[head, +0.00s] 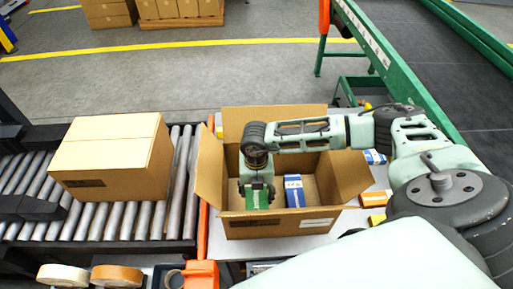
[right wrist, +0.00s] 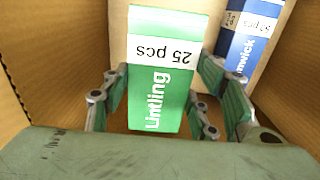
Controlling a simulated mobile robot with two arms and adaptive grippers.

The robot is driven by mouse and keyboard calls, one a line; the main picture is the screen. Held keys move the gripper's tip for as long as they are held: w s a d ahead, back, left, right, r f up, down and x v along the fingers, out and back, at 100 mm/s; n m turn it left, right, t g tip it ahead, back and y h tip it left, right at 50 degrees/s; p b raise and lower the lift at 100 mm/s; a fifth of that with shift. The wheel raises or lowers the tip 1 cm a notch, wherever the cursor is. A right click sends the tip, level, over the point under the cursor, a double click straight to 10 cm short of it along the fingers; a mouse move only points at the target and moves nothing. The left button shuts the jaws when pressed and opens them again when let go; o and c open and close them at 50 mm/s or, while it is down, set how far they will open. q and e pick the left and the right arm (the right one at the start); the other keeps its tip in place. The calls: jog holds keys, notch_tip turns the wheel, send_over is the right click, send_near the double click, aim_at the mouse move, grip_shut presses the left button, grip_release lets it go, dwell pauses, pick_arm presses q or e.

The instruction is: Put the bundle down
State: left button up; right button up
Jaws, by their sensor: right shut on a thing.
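The bundle in my grip is a green and white box (right wrist: 157,85) marked "25 pcs" and "Lintling". My right gripper (right wrist: 158,100) is shut on it, with fingers on both its sides. In the head view the green box (head: 257,199) is inside an open cardboard box (head: 270,226), toward its left side. A blue and white bundle (head: 294,191) stands in the carton to the right of it, and it also shows in the right wrist view (right wrist: 245,35). Whether the green box touches the carton floor is hard to tell. My left gripper is not in view.
A closed carton (head: 115,160) sits on the roller conveyor (head: 100,222) at left. Tape rolls (head: 117,275) lie at the front left. More small boxes (head: 375,198) lie right of the open carton. A green-framed conveyor (head: 400,85) runs at upper right.

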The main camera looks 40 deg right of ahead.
notch_tip(320, 180, down, 11)
jog(key=shift+f, duration=0.2)
dwell(0.3)
jog(key=shift+f, duration=0.15)
jog(key=o, duration=1.2)
jog(key=shift+o, duration=0.2)
notch_tip(320, 180, up, 12)
jog(key=shift+r, duration=0.2)
